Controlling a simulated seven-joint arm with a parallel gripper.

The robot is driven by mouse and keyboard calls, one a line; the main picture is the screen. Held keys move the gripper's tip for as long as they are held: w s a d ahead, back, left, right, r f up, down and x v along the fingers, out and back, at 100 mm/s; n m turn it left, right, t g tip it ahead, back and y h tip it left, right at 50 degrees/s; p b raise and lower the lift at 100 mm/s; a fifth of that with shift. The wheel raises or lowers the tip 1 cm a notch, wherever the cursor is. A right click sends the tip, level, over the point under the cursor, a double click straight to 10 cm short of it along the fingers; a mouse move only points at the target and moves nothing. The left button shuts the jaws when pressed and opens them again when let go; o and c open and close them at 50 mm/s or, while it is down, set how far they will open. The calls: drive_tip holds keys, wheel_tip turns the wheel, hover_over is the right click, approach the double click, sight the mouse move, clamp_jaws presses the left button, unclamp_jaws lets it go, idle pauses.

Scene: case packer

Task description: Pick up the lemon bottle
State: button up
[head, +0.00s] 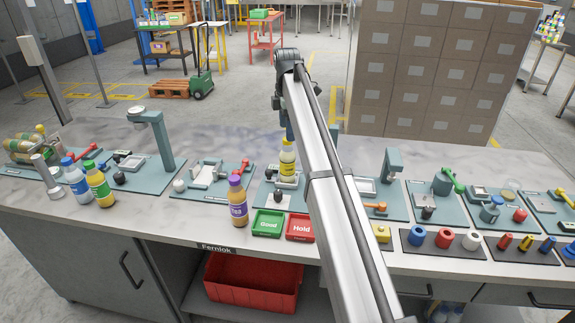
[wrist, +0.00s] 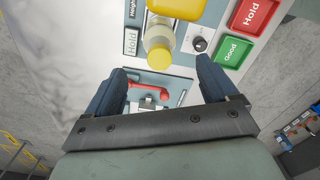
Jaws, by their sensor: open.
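The lemon bottle (head: 287,163), with a yellow cap and yellow label, stands upright on a teal station plate in the head view, partly beside my arm. In the wrist view I see its yellow cap and pale shoulder (wrist: 159,40) from above, with the label toward the top edge. My gripper (wrist: 161,70) is open, its two dark blue fingers spread left and right of the cap's line. Nothing is held between them. In the head view my arm hides most of the gripper; a bit of blue shows just above the bottle.
A purple-capped bottle (head: 238,202) stands left of the green Good tray (head: 267,224) and red Hold tray (head: 300,228). Two more bottles (head: 98,184) (head: 76,183) stand at the left. A red-handled fixture (wrist: 150,92) lies below the cap in the wrist view.

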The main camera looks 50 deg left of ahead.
sight(287, 146)
drive_tip(key=shift+f, duration=3.85)
clamp_jaws()
